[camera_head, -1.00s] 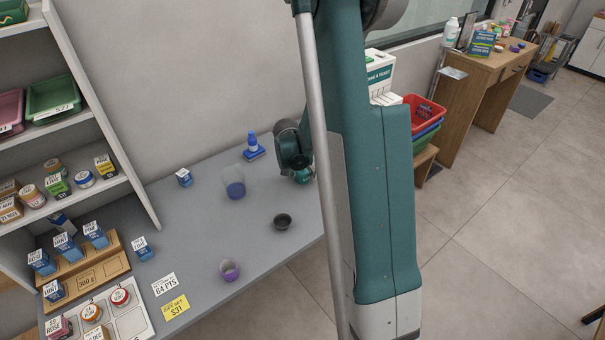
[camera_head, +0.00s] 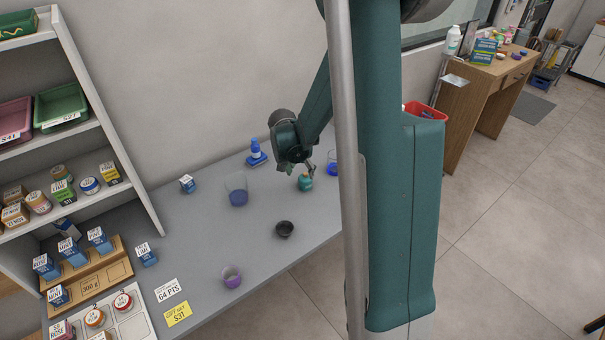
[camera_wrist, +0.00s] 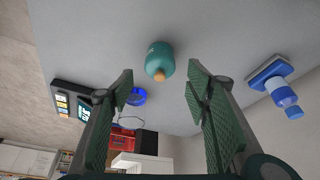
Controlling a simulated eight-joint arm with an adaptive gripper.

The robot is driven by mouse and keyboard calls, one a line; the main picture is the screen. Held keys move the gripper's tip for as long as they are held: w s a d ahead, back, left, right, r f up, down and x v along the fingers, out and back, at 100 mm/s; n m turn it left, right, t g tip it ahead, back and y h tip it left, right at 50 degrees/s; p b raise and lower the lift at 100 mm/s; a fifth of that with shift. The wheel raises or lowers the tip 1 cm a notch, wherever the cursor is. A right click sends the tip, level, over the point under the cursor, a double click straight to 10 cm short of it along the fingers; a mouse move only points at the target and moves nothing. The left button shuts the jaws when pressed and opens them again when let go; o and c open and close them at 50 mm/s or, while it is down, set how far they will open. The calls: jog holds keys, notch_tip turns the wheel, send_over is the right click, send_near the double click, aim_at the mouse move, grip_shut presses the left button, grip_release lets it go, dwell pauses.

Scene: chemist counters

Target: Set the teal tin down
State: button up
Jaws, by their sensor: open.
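The teal tin (camera_head: 305,184) stands on the grey counter (camera_head: 262,262) near its right part in the head view. It is a rounded teal container, and in the wrist view (camera_wrist: 158,58) a small orange-tan knob shows on its near end. My gripper (camera_head: 309,170) is just above and beside the tin in the head view. In the wrist view my gripper (camera_wrist: 160,82) has its two green-padded fingers spread wide. The tin shows beyond the fingertips, in the gap between them, with no visible contact.
A blue bottle on a base (camera_head: 256,152) stands behind, left of the tin. A clear cup with blue inside (camera_head: 237,190), a dark bowl (camera_head: 284,229) and a purple cup (camera_head: 232,277) are to the left. A blue-bottomed glass (camera_head: 332,168) is close on the right.

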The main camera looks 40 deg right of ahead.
jog(key=v, duration=0.3)
jog(key=shift+r, duration=0.15)
jog(key=shift+a, duration=0.1)
dwell(0.6)
jog(key=s+a+r+n+t+y, duration=0.1)
jog(key=s+a+r+n, duration=0.2)
jog(key=s+a+r, duration=0.35)
jog(key=s+a+r+n+t+y, duration=0.1)
jog(key=s+a+r+n+t, duration=0.15)
jog(key=a+r, duration=0.65)
jog(key=s+a+r+n+t+y, duration=0.1)
jog(key=s+a+r+n, duration=0.1)
jog(key=s+a, duration=0.5)
jog(key=s+a+r+n+y, duration=0.1)
jog(key=s+a+n, duration=0.4)
jog(key=s+a, duration=0.2)
jog(key=shift+s+a+r+t, duration=0.35)
jog(key=shift+s+a, duration=0.05)
jog(key=shift+s, duration=0.4)
